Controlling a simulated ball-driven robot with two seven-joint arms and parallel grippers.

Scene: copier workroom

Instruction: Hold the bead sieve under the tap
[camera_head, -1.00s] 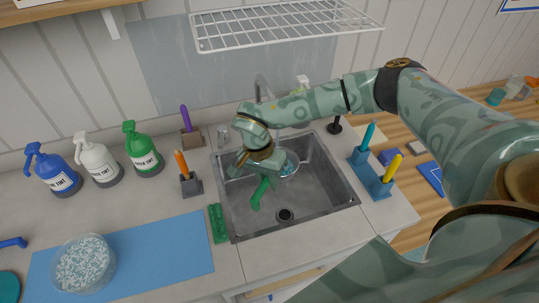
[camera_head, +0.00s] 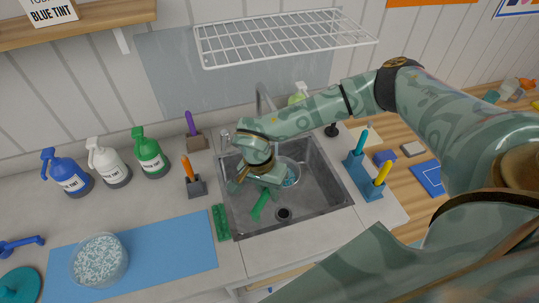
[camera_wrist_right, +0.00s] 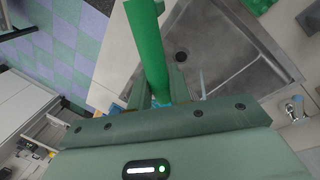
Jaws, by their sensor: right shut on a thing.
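The bead sieve has a green handle (camera_head: 261,206) and a round bowl (camera_head: 290,174) with blue-and-white beads in it, partly hidden by my gripper. My right gripper (camera_head: 266,188) is shut on the handle, over the sink (camera_head: 324,190). In the right wrist view the green handle (camera_wrist_right: 148,45) runs up from between the fingers (camera_wrist_right: 162,88). The tap (camera_head: 262,92) is a grey curved spout at the back of the sink, behind my forearm, which hides its lower part. I cannot tell whether the bowl is directly under the spout. My left gripper is not in view.
A tub of beads (camera_head: 100,260) stands on a blue mat (camera_head: 180,252) at left. Blue, white and green pump bottles (camera_head: 108,162) stand behind it. A wire rack (camera_head: 285,38) hangs above the sink. A blue holder (camera_head: 362,180) stands right of it, a green block (camera_head: 221,222) at left.

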